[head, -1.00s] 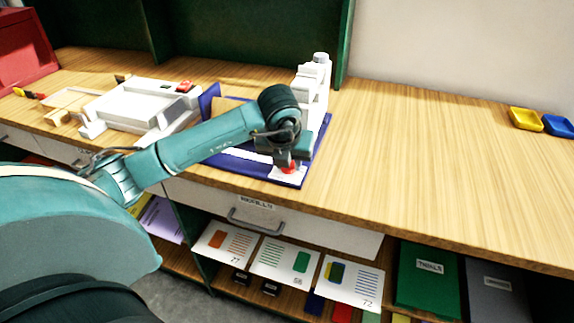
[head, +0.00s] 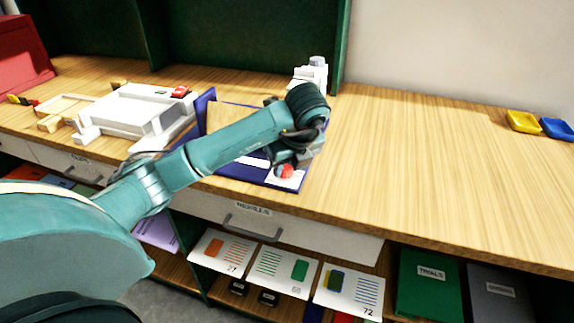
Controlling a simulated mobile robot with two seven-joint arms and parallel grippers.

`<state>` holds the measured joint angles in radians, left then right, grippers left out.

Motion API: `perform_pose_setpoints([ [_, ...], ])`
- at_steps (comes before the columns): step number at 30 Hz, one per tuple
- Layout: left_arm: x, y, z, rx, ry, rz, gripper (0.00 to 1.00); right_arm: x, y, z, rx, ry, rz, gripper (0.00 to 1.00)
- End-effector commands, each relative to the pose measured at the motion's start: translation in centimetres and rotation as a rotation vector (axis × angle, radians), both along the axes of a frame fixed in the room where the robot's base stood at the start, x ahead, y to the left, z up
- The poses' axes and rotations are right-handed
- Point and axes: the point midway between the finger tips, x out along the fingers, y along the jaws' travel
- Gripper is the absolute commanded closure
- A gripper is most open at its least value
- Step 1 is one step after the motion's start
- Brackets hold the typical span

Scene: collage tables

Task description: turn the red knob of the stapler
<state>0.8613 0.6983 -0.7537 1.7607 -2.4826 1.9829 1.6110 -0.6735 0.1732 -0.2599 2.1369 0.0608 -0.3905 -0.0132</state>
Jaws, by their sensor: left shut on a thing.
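The wrist hides most of the stapler body and part of the fingers. My right gripper is not in view.
A white machine with a red switch (head: 181,91) stands left of the stapler. Yellow (head: 523,121) and blue (head: 558,128) trays lie far right. The table (head: 420,160) between is clear. A drawer (head: 265,222) and shelves with cards are below.

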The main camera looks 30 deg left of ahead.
Motion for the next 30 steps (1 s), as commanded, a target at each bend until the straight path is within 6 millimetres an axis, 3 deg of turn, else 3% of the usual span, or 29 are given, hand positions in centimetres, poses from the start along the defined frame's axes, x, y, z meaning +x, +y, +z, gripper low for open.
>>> perform_pose_setpoints([
  [14, 0.03, 0.01, 0.04, 0.000, -0.001, 0.015, 0.93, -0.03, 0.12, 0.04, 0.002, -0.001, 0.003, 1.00],
  [15, 0.03, 0.01, 0.04, 0.000, -0.001, 0.015, 0.68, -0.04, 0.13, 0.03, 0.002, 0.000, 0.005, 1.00],
  [22, 0.02, 0.00, 0.02, 0.000, 0.000, 0.014, 0.49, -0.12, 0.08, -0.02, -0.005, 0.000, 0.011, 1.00],
  [30, 0.01, -0.04, 0.18, 0.000, -0.001, 0.013, 0.48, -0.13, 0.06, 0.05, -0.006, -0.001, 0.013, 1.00],
])
